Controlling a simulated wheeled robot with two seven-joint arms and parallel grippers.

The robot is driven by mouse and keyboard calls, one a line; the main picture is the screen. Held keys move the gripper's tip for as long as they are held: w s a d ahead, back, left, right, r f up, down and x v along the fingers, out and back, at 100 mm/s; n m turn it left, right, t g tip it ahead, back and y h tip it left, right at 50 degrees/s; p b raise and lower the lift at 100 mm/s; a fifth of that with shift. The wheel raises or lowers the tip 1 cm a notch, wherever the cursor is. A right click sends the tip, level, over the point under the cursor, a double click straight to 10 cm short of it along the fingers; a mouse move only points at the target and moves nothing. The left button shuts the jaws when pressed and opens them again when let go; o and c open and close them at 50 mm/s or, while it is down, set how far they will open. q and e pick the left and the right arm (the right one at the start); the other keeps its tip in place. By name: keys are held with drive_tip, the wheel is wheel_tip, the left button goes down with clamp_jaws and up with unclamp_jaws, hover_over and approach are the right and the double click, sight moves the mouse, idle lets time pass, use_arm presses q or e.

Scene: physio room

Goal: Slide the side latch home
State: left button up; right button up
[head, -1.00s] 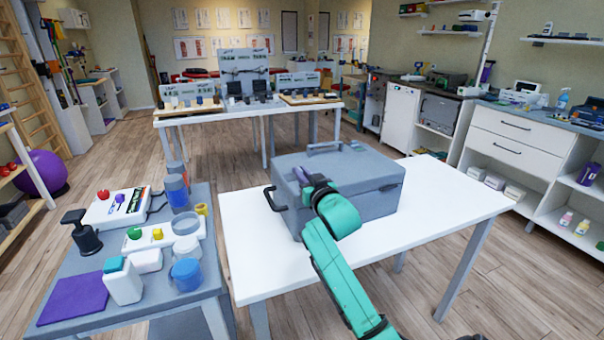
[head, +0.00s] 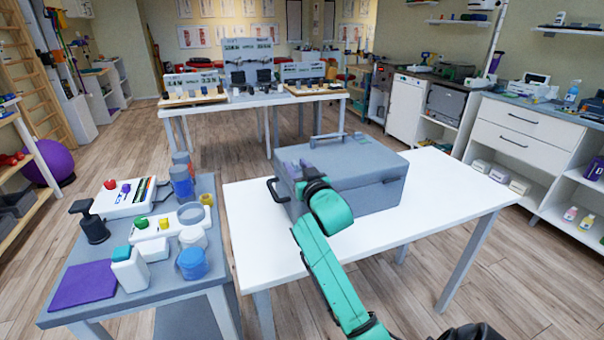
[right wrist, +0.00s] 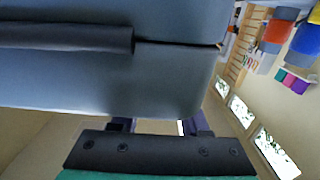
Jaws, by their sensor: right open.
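A grey case (head: 365,180) with a closed lid stands on the white table (head: 440,190). In the right wrist view, the open fingers (right wrist: 158,126) are close to the grey case wall (right wrist: 110,85); contact cannot be told. A dark bar (right wrist: 65,37) runs along that wall. I cannot make out the side latch for certain. My left gripper is out of view.
A grey side table (head: 185,290) at the left holds a purple mat (head: 82,286), tubs and small bottles. A gap of floor separates it from the white table. The white table's right part is clear. A drawer cabinet (head: 520,140) stands at the right.

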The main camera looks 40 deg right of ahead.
drive_tip(key=v, duration=1.4)
drive_tip(key=shift+s+a, duration=0.1)
drive_tip(key=shift+s, duration=0.05)
